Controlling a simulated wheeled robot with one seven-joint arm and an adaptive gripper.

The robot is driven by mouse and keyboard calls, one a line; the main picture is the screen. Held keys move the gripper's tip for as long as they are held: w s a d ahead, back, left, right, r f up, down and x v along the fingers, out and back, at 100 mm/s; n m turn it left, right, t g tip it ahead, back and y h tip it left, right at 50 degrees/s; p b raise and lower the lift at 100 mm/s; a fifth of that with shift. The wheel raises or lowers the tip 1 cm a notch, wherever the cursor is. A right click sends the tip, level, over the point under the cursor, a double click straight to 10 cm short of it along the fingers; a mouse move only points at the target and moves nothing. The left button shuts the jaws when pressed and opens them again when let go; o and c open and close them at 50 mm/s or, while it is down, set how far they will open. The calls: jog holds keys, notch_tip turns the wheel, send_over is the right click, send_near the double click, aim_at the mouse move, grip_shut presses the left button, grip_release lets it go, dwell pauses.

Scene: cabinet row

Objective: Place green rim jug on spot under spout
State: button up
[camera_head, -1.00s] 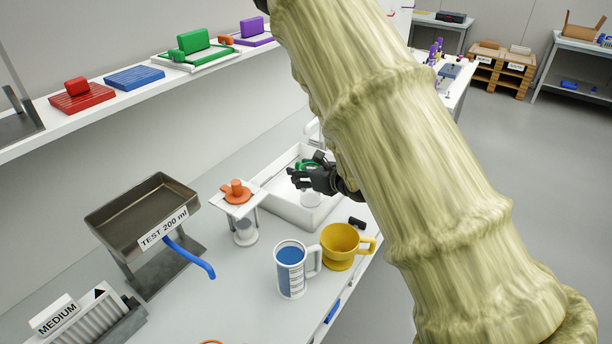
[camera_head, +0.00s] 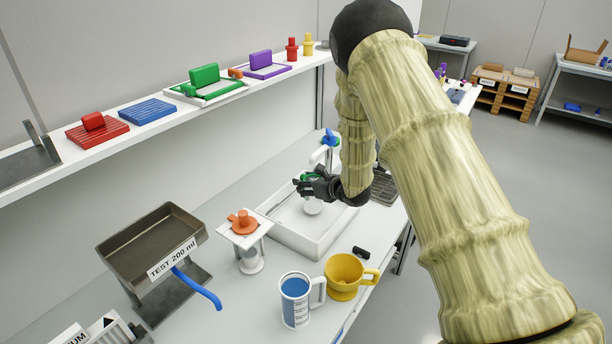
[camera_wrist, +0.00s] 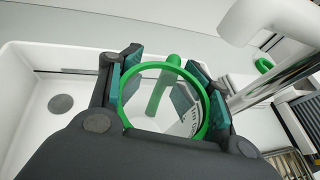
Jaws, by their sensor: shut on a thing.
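The jug with a green rim (camera_wrist: 207,118) is between the fingers of my gripper (camera_wrist: 160,78) in the wrist view. Its clear body shows marks, and a green handle stands across the opening. In the head view, my gripper (camera_head: 303,185) holds the jug (camera_head: 313,207) above the white sink (camera_head: 283,240); the hand hides part of it. A white tap spout (camera_wrist: 268,22) is at upper right in the wrist view, to the right of the jug. The tap with a blue handle (camera_head: 330,138) stands behind the sink. No marked spot is clearly visible.
A blue-filled mug (camera_head: 295,305), a yellow cup (camera_head: 343,278) and a small black object (camera_head: 361,252) stand near the sink. An orange-topped stand (camera_head: 245,228) and a metal tray (camera_head: 150,245) with a blue tube are left. The wall shelf (camera_head: 140,120) runs above.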

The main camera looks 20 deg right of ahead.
jog(key=shift+w+d+f+p, duration=0.25)
jog(key=shift+w+p, duration=0.1)
jog(key=shift+w, duration=0.45)
jog(key=shift+w+d+f+p, duration=0.2)
jog(key=shift+w+p, duration=0.15)
jog(key=shift+w, duration=0.4)
jog(key=shift+w+d+f+p, duration=0.25)
jog(key=shift+w+p, duration=0.1)
jog(key=shift+w, duration=0.45)
jog(key=shift+f, duration=0.2)
jog(key=o, duration=1.2)
jog(key=shift+r, duration=0.2)
jog(key=shift+s, duration=0.25)
jog(key=b+v, duration=0.3)
jog(key=v, duration=0.8)
jog(key=shift+s+d+r+b, duration=0.1)
jog(key=shift+s+r+b, duration=0.15)
jog(key=shift+b, duration=0.15)
jog(key=shift+w, duration=0.1)
